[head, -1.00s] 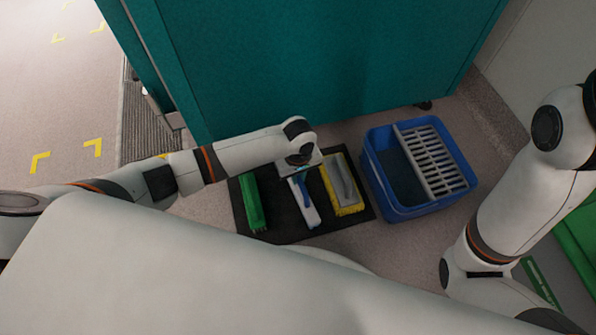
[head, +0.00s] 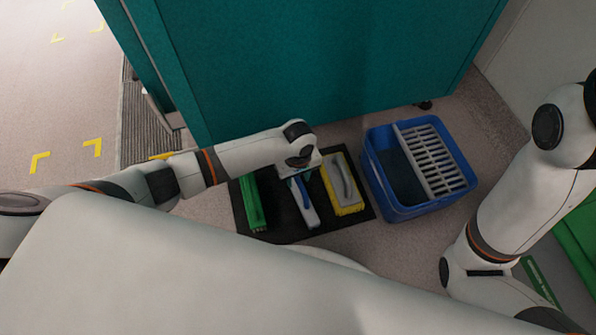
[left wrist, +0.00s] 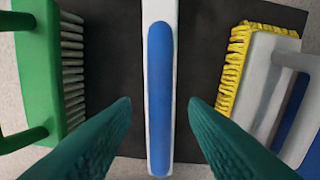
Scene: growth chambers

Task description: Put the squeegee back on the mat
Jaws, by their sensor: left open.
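The squeegee has a white body with a blue handle grip (left wrist: 160,95). In the head view the squeegee (head: 308,209) lies on the black mat (head: 285,230) between a green brush and a yellow-edged scrubber. My left gripper (left wrist: 160,102) is open. Its two green fingers stand on either side of the squeegee handle, with visible gaps and no contact that I can see. In the head view my left wrist hides the far end of the squeegee. My right gripper is not in view.
The green brush (head: 251,203) lies left of the squeegee and the yellow-edged scrubber (head: 343,185) right of it, both on the mat. A blue bucket (head: 400,207) with a grey grate stands further right. A teal cabinet (head: 300,70) stands behind.

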